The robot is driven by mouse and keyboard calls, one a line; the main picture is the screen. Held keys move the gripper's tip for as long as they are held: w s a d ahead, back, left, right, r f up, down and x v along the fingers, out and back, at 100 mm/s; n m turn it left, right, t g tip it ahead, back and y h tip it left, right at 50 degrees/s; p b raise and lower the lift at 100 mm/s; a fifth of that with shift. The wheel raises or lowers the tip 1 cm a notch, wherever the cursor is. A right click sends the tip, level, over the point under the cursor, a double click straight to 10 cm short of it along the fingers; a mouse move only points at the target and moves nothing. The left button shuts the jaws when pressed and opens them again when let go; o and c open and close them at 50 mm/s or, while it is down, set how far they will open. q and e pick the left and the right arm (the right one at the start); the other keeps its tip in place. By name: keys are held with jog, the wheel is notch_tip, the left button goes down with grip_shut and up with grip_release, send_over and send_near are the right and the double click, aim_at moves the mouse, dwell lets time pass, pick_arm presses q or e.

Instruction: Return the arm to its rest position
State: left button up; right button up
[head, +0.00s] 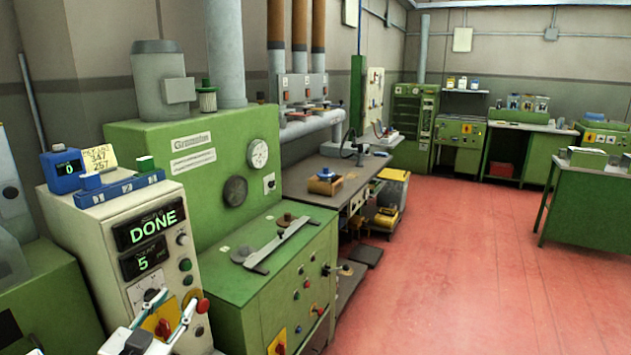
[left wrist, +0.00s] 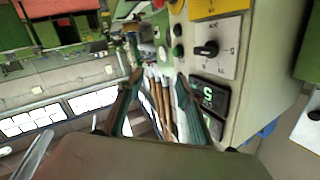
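My left gripper (head: 172,308) is at the bottom left of the head view, in front of the cream control box (head: 110,232). In the left wrist view its two fingers (left wrist: 158,82) stand apart with nothing held between them. The control box carries a display (head: 150,226) reading DONE, with a 5 on the display below. My right gripper is in neither view. No cork stopper can be made out.
The box has knobs, a green button (head: 187,279) and a red button (head: 202,305) close to my left gripper. A blue tray (head: 120,187) sits on top. A green machine (head: 215,165) stands behind. The red floor (head: 450,270) is open at right.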

pick_arm(q)
jog(key=s+a+f+m+g+y, duration=0.2)
jog(key=s+f+g, duration=0.3)
jog(key=s+f, duration=0.7)
jog(key=s+a+f+g+y, duration=0.2)
jog(key=s+f+g, duration=0.15)
jog(key=s, duration=0.25)
jog(key=s+a+f+g+y, duration=0.1)
jog(key=s+a+f+g, duration=0.2)
jog(key=s, duration=0.4)
jog(key=w+d+f+n+t+h, duration=0.1)
jog(key=d+f+t+h, duration=0.3)
jog(key=d+f, duration=1)
notch_tip(320, 180, down, 3)
jog(key=shift+d+r+n+t+h, duration=0.1)
jog(key=shift+d+n+t+h, duration=0.25)
jog(key=shift+n+h, duration=0.65)
